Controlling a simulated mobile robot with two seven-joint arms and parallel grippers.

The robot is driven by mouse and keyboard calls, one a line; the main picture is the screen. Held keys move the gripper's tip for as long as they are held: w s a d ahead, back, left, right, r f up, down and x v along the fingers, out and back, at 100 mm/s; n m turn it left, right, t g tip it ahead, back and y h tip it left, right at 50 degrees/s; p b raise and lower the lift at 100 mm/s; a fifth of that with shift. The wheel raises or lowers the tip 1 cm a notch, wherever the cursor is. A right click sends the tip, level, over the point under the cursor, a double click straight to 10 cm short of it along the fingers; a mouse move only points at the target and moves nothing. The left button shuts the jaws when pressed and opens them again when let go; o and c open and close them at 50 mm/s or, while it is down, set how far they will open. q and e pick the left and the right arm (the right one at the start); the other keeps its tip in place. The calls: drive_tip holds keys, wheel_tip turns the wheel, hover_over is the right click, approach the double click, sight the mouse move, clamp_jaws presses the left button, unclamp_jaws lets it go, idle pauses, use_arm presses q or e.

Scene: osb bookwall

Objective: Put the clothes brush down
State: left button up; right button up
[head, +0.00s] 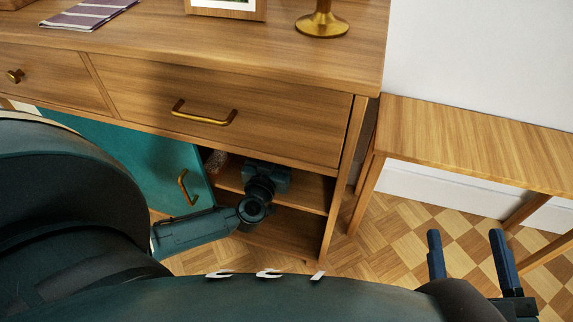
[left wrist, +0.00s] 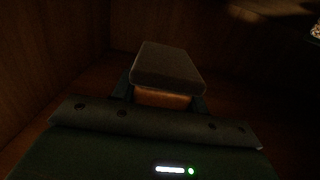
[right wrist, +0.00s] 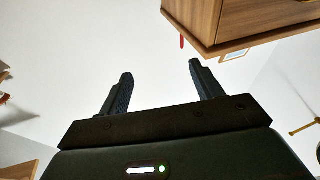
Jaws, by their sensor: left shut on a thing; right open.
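The clothes brush (left wrist: 168,66) shows in the left wrist view as a dark block with a strip of brown wood below it. My left gripper (left wrist: 164,96) is shut on it, with a finger at each side. In the head view my left wrist (head: 262,186) reaches into the open compartment of the wooden cabinet, above its middle shelf (head: 310,192). The fingers and the brush are hidden there. I cannot tell whether the brush touches the shelf. My right gripper (head: 466,238) is open and empty, out over the floor at the lower right.
The teal door (head: 140,152) stands open left of the compartment. A small speckled thing (head: 215,163) is at the compartment's left. A closed drawer (head: 250,100) is above. A picture frame, brass stand (head: 322,22) and striped cloth (head: 88,13) are on top. A wooden bench (head: 480,145) stands right.

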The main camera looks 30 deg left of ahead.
use_arm(q)
drive_tip(key=shift+w+f, duration=0.15)
drive_tip(key=shift+w, duration=0.15)
wheel_tip(320, 180, down, 3)
drive_tip(key=b, duration=0.3)
drive_tip(key=shift+w+a+f, duration=0.1)
wheel_tip(320, 180, down, 3)
drive_tip(key=shift+r+b, duration=0.2)
drive_tip(key=shift+b, duration=0.85)
wheel_tip(320, 180, down, 4)
drive_tip(key=b, duration=0.2)
drive_tip(key=shift+r+b, duration=0.25)
drive_tip(key=shift+b, duration=0.15)
drive_tip(key=shift+f, duration=0.2)
drive_tip(key=shift+r, duration=0.1)
use_arm(e)
wheel_tip(320, 180, up, 8)
drive_tip(key=w+n+t+y, duration=0.1)
drive_tip(key=n+y, duration=0.6)
drive_tip(key=y, duration=0.1)
drive_tip(key=shift+d+n, duration=0.2)
drive_tip(key=shift+n, duration=0.1)
drive_tip(key=shift+t, duration=0.4)
